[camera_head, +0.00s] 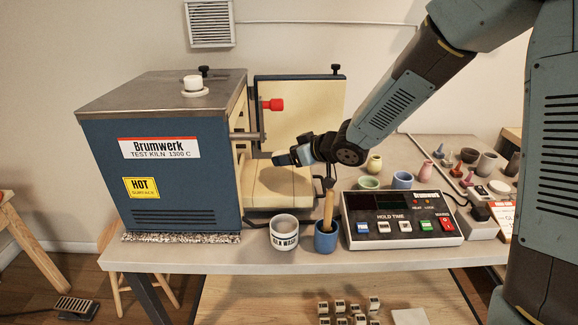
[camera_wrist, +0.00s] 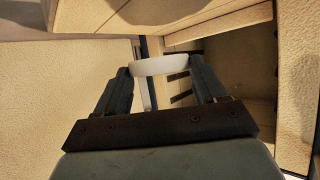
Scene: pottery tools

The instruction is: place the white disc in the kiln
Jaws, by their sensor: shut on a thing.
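My gripper (camera_wrist: 160,72) is shut on the white disc (camera_wrist: 160,65), which sits between the two fingertips in the wrist view and looks thin, seen nearly edge-on. In the head view my gripper (camera_head: 283,159) is at the open front of the blue kiln (camera_head: 165,185), pointing left; the disc cannot be made out there. The kiln door (camera_head: 305,110) stands open behind my gripper. Cream brick surfaces surround the gripper in the wrist view, with a dark recess (camera_wrist: 235,60) to the right of the disc. Most of the kiln chamber is hidden in the head view.
A control box (camera_head: 402,217) with buttons stands in front of my arm. A white mug (camera_head: 284,232) and a blue cup (camera_head: 326,238) holding a wooden-handled tool stand at the bench's front edge. Small coloured pots and a tray of pieces lie to the right.

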